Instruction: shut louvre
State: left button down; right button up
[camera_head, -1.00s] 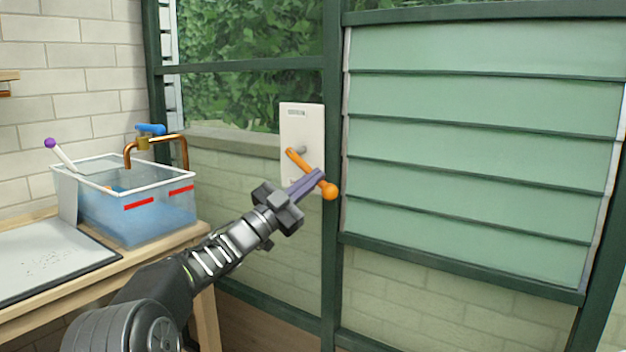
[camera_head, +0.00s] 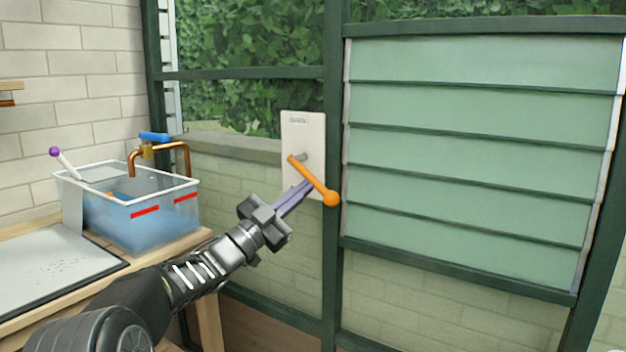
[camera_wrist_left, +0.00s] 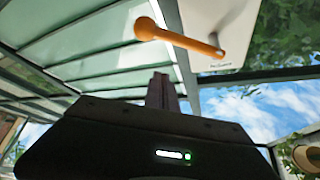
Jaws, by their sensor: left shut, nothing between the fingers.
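The louvre (camera_head: 480,145) is a panel of several green slats in a dark green frame on the right of the head view; its slats lie flat against each other. An orange lever (camera_head: 314,181) with a round knob slants down to the right from a white plate (camera_head: 303,130) left of the louvre. My left gripper (camera_head: 305,190) is shut and empty, its fingertips just below and left of the lever; I cannot tell whether they touch. In the left wrist view the lever (camera_wrist_left: 180,38) passes beyond the fingertips (camera_wrist_left: 160,78). My right gripper is not in view.
A clear water tub (camera_head: 130,205) with red marks stands on a wooden bench at the left, under a copper tap (camera_head: 160,155). A grey tray (camera_head: 50,265) lies in front of it. A dark green post (camera_head: 332,260) stands between plate and louvre.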

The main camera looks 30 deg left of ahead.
pick_arm(q)
jog(key=v, duration=0.3)
jog(key=shift+s+a+f, duration=0.1)
jog(key=shift+s+a, duration=0.05)
jog(key=shift+s, duration=0.25)
